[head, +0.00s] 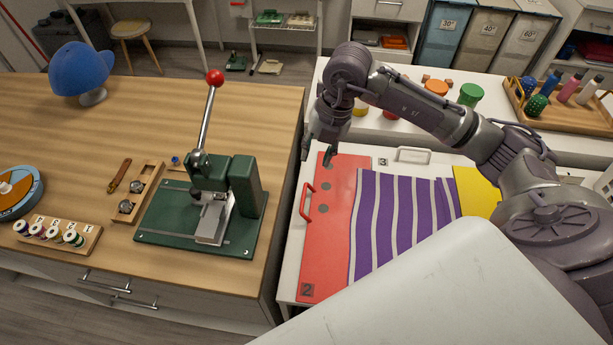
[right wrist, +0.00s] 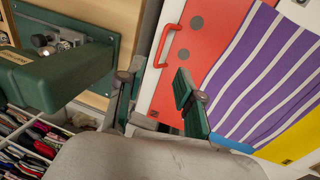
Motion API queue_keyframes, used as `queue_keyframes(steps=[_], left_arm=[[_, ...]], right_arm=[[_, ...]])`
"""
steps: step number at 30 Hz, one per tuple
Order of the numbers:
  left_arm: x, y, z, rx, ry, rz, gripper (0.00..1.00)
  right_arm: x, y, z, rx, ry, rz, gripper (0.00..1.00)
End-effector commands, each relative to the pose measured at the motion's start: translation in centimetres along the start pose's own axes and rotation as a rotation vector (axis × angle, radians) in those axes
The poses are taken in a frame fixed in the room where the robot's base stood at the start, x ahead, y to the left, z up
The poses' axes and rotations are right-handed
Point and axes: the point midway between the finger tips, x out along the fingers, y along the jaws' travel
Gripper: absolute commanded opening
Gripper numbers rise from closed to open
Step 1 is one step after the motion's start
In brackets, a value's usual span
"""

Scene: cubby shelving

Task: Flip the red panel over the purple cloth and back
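The red panel (head: 327,240) lies flat on the white table, left of the purple striped cloth (head: 400,215). It has a red handle (head: 307,202) near its left edge and a "2" mark at its near corner. The cloth lies flat between the red panel and a yellow panel (head: 476,190). My right gripper (head: 320,150) is above the far end of the red panel, apart from the handle. In the right wrist view my right gripper (right wrist: 157,92) has its fingers spread with nothing between them; the handle (right wrist: 170,46) shows beyond them. My left gripper is out of view.
Left of the panel, a wooden bench carries a green press (head: 205,205) with a tall red-knobbed lever (head: 215,78). A white handle (head: 413,155) is behind the cloth. Jars and a bottle tray (head: 560,110) stand at the back right. My arm hides part of the right side.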

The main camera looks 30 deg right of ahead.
Motion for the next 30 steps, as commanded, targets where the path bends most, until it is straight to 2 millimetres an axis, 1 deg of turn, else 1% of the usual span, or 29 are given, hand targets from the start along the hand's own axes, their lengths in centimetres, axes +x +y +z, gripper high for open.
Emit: queue_keyframes(steps=[2, 5, 8, 15, 18, 21, 25, 30], left_arm=[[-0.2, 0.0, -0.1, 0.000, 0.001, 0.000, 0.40], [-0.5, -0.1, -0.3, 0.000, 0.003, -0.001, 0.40], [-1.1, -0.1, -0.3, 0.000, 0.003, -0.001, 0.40], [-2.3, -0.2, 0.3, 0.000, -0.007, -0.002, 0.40], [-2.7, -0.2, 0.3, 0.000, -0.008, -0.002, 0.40], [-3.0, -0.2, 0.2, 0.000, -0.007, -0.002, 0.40], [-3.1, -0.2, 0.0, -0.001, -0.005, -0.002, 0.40], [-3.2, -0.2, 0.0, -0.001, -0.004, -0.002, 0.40]], right_arm=[[0.3, -0.4, 0.2, 0.009, -0.006, -0.018, 0.36], [1.5, -0.5, 0.2, 0.010, -0.004, -0.022, 0.36], [3.3, -0.4, 0.1, 0.010, -0.001, -0.020, 0.36], [8.5, -0.5, 0.1, 0.007, -0.001, -0.019, 0.36], [10.4, -0.5, 0.1, 0.008, -0.002, -0.017, 0.36], [11.8, -0.5, 0.2, 0.008, -0.003, -0.016, 0.36], [13.1, -0.5, 0.2, 0.006, -0.003, -0.015, 0.36], [13.7, -0.6, 0.2, 0.005, -0.005, -0.016, 0.36]])
